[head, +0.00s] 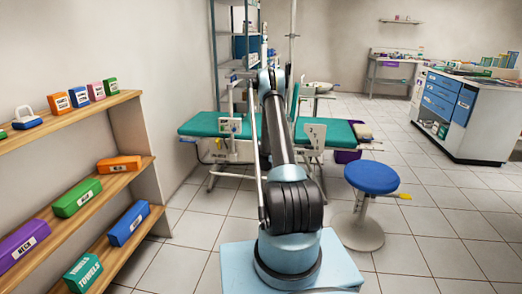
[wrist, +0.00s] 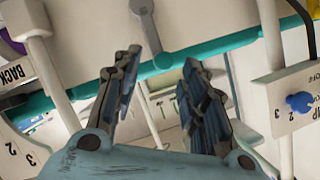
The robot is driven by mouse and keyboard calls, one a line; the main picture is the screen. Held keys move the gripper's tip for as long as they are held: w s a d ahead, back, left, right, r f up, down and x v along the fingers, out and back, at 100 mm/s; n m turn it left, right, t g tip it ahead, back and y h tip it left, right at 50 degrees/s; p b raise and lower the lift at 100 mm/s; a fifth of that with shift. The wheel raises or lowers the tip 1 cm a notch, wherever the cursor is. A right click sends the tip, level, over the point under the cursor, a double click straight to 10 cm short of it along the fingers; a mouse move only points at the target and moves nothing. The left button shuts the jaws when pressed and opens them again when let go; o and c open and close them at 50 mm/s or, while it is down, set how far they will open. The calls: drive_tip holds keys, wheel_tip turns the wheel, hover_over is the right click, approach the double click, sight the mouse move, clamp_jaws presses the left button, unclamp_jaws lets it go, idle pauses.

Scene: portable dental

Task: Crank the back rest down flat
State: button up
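The dental chair (head: 205,124) has teal pads and a white frame and stands beyond my arm in the head view. A narrow upright teal panel (head: 295,102), possibly the back rest, shows beside my arm. In the wrist view a white plate (wrist: 18,72) marked "BACK" with numbers is at the left edge. A grey bar with a round end (wrist: 141,7) is at the top, beyond the fingers; I cannot tell whether it is the crank. My gripper (wrist: 162,72) is open, its fingers apart with nothing seen held. My arm hides it in the head view.
A second white plate with a blue knob (wrist: 299,102) is close on the right in the wrist view. A blue stool (head: 371,178) stands right of my arm. A wooden shelf (head: 90,190) lines the left wall.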

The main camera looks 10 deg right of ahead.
drive_tip(key=shift+v, duration=2.7)
drive_tip(key=s+a+r+n+g, duration=0.15)
drive_tip(key=s+r, duration=0.25)
drive_tip(key=r, duration=0.4)
drive_tip(key=s+a+r+g, duration=0.1)
drive_tip(key=s+r+g, duration=0.1)
drive_tip(key=s+r, duration=0.45)
drive_tip(key=s+a+r+n+g, duration=0.1)
drive_tip(key=s+r, duration=0.4)
drive_tip(key=s, duration=0.2)
drive_tip(key=s+a+r+n+g, duration=0.1)
drive_tip(key=s+a+r, duration=0.1)
drive_tip(key=s+r, duration=0.5)
drive_tip(key=s+a+n+g+y, duration=0.2)
drive_tip(key=s+n+g, duration=0.1)
drive_tip(key=s, duration=1.9)
drive_tip(key=s+a+f+n+g, duration=0.1)
drive_tip(key=s+f, duration=0.2)
drive_tip(key=s, duration=0.8)
drive_tip(key=s+a+f+n+g, duration=0.1)
drive_tip(key=s+f+g, duration=0.1)
drive_tip(key=s, duration=0.9)
drive_tip(key=shift+f, duration=0.5)
